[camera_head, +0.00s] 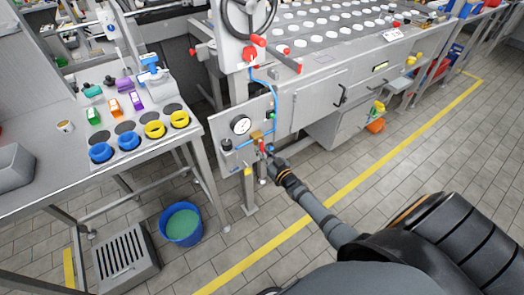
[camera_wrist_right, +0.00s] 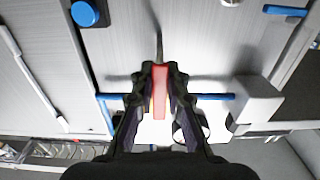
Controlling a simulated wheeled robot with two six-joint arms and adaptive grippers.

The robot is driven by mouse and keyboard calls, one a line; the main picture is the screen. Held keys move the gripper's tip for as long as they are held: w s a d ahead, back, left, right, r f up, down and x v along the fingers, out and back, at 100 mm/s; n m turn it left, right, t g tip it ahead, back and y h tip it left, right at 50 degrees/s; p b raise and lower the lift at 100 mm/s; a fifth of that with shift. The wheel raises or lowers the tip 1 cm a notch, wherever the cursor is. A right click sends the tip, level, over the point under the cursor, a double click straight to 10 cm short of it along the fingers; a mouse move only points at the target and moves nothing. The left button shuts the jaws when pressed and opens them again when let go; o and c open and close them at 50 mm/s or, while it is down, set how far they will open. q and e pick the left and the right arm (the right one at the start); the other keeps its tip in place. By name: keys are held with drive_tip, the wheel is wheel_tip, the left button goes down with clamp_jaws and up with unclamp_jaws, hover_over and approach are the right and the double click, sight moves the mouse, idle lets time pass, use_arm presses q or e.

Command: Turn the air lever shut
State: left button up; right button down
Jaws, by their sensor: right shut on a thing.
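The red air lever (camera_head: 263,147) is on the grey panel (camera_head: 226,117), below the round pressure gauge (camera_head: 240,125) and next to a brass fitting on the blue air line. In the right wrist view the red lever (camera_wrist_right: 159,88) sits between my fingers. My right gripper (camera_head: 267,155) reaches the panel from the lower right and is shut on the lever; it also fills the middle of the right wrist view (camera_wrist_right: 159,75). The gripper partly hides the lever and the valve body. My left gripper is not in view.
A steel table (camera_head: 190,130) with blue and yellow rings stands left of the panel. A blue bucket (camera_head: 182,226) and a slatted metal box (camera_head: 125,258) are on the floor below. The machine (camera_head: 310,80) stands behind.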

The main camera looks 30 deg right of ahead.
drive_tip(key=shift+f, duration=0.1)
drive_tip(key=c, duration=1.3)
unclamp_jaws()
drive_tip(key=shift+s, duration=0.15)
drive_tip(key=s, duration=0.8)
drive_tip(key=s+d, duration=0.1)
drive_tip(key=s, duration=0.2)
drive_tip(key=shift+s, duration=0.4)
